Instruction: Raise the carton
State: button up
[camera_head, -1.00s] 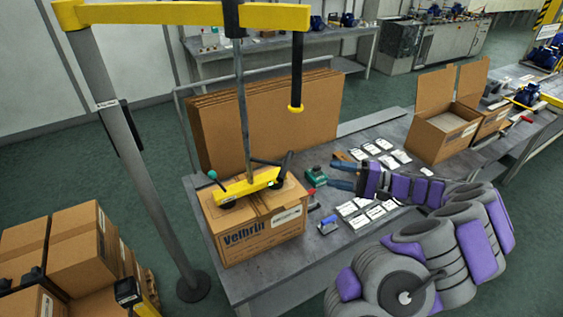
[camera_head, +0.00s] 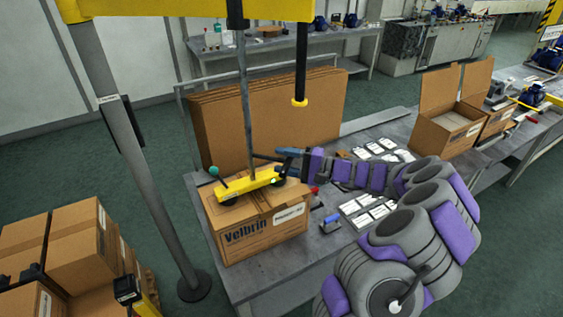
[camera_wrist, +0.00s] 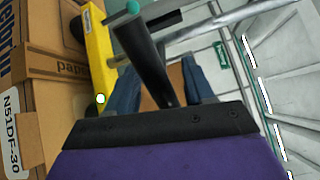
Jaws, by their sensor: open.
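The Velbrin carton (camera_head: 262,237) sits closed on the grey workbench; its side also shows in the wrist view (camera_wrist: 36,100). A yellow vacuum lifter (camera_head: 244,191) with dark cups rests on its top, hung from a thin vertical rod (camera_head: 244,110). A green-tipped lever (camera_head: 216,172) stands at the lifter's left end. My gripper (camera_head: 278,155) is at the right end of the lifter, above the carton's back right. In the wrist view my open gripper (camera_wrist: 160,82) has a black handle between its blue fingers. Whether they touch it, I cannot tell.
A yellow overhead arm on a grey post (camera_head: 140,170) holds the rod. Flat cardboard sheets (camera_head: 280,120) stand behind the carton. White labelled cards (camera_head: 372,207) and a blue-handled tool (camera_head: 330,222) lie on the bench. Stacked cartons (camera_head: 72,245) stand at left.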

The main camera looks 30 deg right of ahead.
jog(key=shift+w+a, duration=0.3)
jog(key=shift+a, duration=0.1)
jog(key=shift+f, duration=0.1)
grip_shut()
dwell(0.3)
